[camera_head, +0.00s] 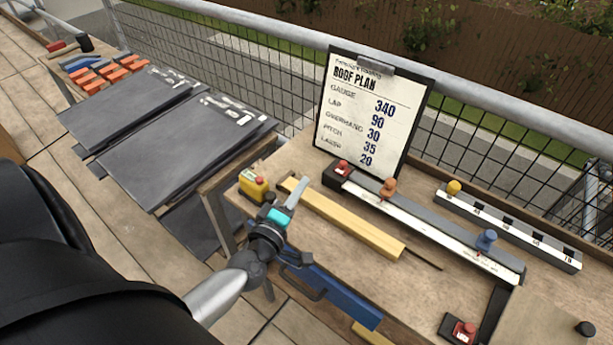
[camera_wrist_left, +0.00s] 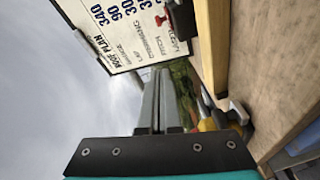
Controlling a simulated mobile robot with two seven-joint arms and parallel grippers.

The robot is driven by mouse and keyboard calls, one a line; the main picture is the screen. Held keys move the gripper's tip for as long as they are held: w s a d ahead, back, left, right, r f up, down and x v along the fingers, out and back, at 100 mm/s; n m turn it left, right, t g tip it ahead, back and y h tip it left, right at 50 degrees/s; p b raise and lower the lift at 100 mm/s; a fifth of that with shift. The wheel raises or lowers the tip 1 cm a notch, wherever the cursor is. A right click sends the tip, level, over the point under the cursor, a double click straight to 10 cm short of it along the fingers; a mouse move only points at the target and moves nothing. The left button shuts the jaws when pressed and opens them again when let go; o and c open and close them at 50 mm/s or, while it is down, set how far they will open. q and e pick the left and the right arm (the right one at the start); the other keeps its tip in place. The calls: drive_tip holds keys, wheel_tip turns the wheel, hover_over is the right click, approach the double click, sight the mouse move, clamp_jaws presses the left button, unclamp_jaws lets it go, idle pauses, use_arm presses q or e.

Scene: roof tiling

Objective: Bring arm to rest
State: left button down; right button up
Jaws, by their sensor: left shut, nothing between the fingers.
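My left arm comes in from the lower left in the head view. Its left gripper (camera_head: 297,190) is above the near left part of the workbench, beside the yellow wooden batten (camera_head: 350,222). The fingers are together and hold nothing. The wrist view shows the closed fingers (camera_wrist_left: 156,103) pointing towards the roof plan board, with sky behind. My right gripper is not in view.
A roof plan board (camera_head: 368,110) stands at the bench's back. A long measuring rail (camera_head: 430,225) and a grey block strip (camera_head: 510,228) lie on the bench (camera_head: 395,290). A yellow container (camera_head: 253,185) sits at its left corner. Slates (camera_head: 190,145) are stacked further left.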

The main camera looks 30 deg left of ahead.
use_arm(q)
drive_tip(key=shift+s, duration=0.3)
idle(0.4)
